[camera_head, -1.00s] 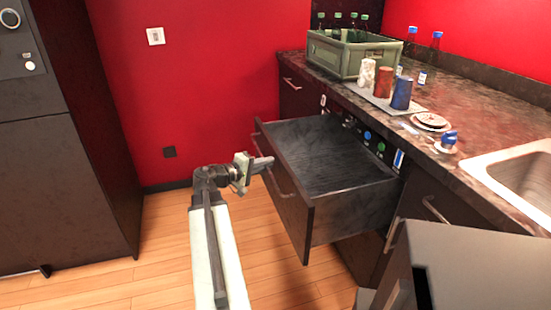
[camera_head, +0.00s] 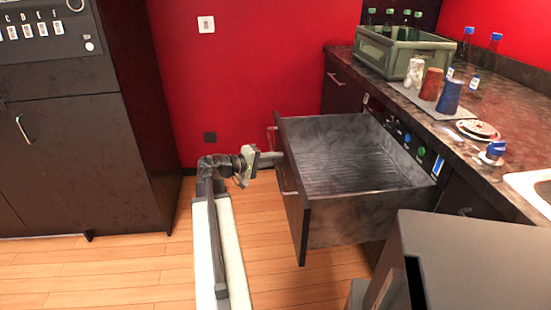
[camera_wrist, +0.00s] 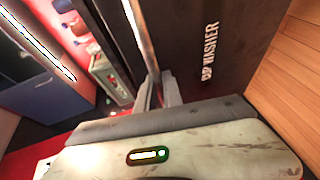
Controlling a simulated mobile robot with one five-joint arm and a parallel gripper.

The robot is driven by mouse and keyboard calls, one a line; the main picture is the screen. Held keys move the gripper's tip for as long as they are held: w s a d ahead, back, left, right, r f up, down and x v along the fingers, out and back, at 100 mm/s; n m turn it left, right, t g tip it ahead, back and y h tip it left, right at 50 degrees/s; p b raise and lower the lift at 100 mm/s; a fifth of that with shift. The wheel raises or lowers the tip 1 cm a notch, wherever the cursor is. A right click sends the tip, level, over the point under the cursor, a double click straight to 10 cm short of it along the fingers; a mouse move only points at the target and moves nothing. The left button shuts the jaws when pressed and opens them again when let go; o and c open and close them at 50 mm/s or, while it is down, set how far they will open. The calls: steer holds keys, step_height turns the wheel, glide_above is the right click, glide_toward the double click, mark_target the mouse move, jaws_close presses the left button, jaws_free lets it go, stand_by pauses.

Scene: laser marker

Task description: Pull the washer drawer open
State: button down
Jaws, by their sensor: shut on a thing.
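The washer drawer (camera_head: 345,215) stands out from under the counter, pulled far open. Its dark tray inside looks empty. The wrist view shows its dark front (camera_wrist: 200,25) close up, with the word WASHER on it. A metal bar handle (camera_wrist: 138,30) runs along that front. My gripper (camera_head: 275,158) is at the drawer front and shut on the handle. In the wrist view my gripper (camera_wrist: 158,92) shows its fingers closed around the lower part of the bar. The fingers partly hide the grasped stretch of handle.
A counter (camera_head: 410,105) carries a green bottle crate (camera_head: 400,55), cups and a sink (camera_head: 535,190). A dark cabinet (camera_head: 70,165) stands at left. A grey box-like body (camera_head: 465,265) fills the lower right.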

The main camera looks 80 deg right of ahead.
steer(key=c, duration=1.5)
jaws_free()
steer(key=shift+d+r, duration=0.1)
steer(key=shift+r, duration=0.05)
steer(key=shift+s, duration=0.1)
steer(key=p+v, duration=0.1)
steer(key=v, duration=0.7)
